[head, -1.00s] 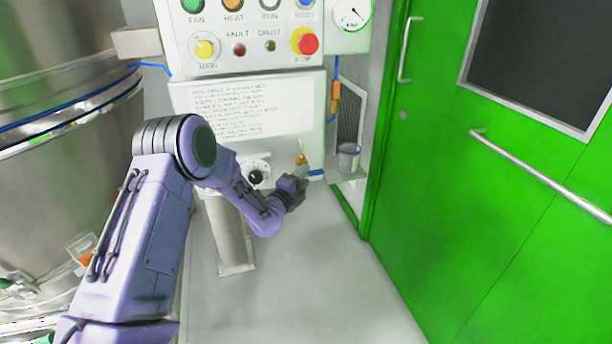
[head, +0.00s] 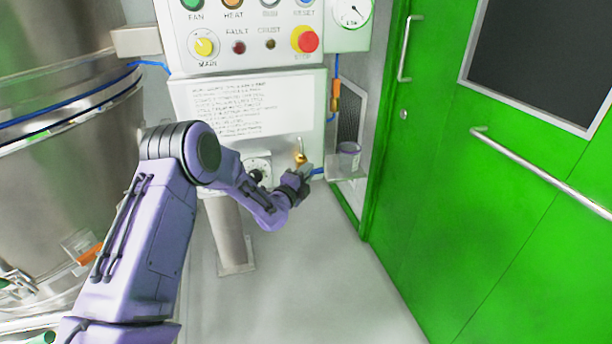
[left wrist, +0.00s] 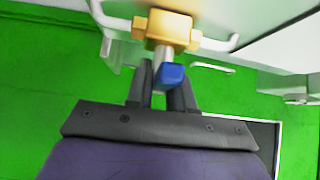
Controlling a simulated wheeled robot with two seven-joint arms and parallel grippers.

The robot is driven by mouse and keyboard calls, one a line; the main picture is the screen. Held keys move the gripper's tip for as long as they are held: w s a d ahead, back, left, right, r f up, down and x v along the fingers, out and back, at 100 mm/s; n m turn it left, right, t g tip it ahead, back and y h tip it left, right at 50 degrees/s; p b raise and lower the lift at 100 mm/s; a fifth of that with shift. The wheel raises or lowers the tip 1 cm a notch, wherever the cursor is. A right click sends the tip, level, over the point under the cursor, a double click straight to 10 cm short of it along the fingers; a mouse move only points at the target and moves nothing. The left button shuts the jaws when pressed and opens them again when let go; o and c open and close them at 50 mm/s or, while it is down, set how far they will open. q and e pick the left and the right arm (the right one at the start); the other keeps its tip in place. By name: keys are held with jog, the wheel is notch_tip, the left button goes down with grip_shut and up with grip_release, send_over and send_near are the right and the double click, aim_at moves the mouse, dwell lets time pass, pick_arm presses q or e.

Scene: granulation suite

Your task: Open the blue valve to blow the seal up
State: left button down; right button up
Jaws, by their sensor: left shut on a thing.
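The brass valve (head: 300,157) sits at the lower right of the white panel, and its yellow-brass body (left wrist: 168,28) fills the top middle of the left wrist view. A blue handle (left wrist: 172,75) sticks out below the body on a metal stem. My left gripper (head: 306,172) is at the valve, and in the left wrist view its dark fingers (left wrist: 163,88) are shut on the blue handle, one on each side. In the head view the fingers mostly hide the handle. My right gripper is out of view.
A control panel (head: 225,55) with knobs and lamps is above, with a text sheet (head: 240,105) below it. A small cup (head: 348,157) stands on a shelf right of the valve. A steel vessel (head: 55,190) is at left, a green door (head: 430,170) at right. The floor between is clear.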

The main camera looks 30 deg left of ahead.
pick_arm(q)
jog(key=n+t+y+b, duration=0.1)
jog(key=n+y+b, duration=0.2)
jog(key=n+b, duration=0.2)
jog(key=n+t+y+b, duration=0.2)
jog(key=n+y+b, duration=0.2)
jog(key=b, duration=0.3)
jog(key=n+t+y+b, duration=0.1)
jog(key=n+y+b, duration=0.2)
jog(key=n+b, duration=0.3)
jog(key=shift+d+f+n+t+y+b, duration=0.1)
jog(key=shift+f+n+t+y+b, duration=0.15)
jog(key=shift+n+t+y+b, duration=0.2)
jog(key=n+g+y+b, duration=0.2)
jog(key=n+y, duration=0.2)
jog(key=n, duration=0.1)
jog(key=shift+r, duration=0.15)
jog(key=shift+r+n+g+y+b, duration=0.1)
jog(key=shift+n+g+y+b, duration=0.25)
jog(key=shift+n+g+y, duration=0.8)
jog(key=shift+n+g+y+b, duration=0.3)
jog(key=shift+n+g+y, duration=0.4)
jog(key=shift+n, duration=0.7)
jog(key=shift+r+n, duration=0.1)
jog(key=shift+n, duration=0.4)
jog(key=c, duration=1)
grip_release()
jog(key=shift+c, duration=0.2)
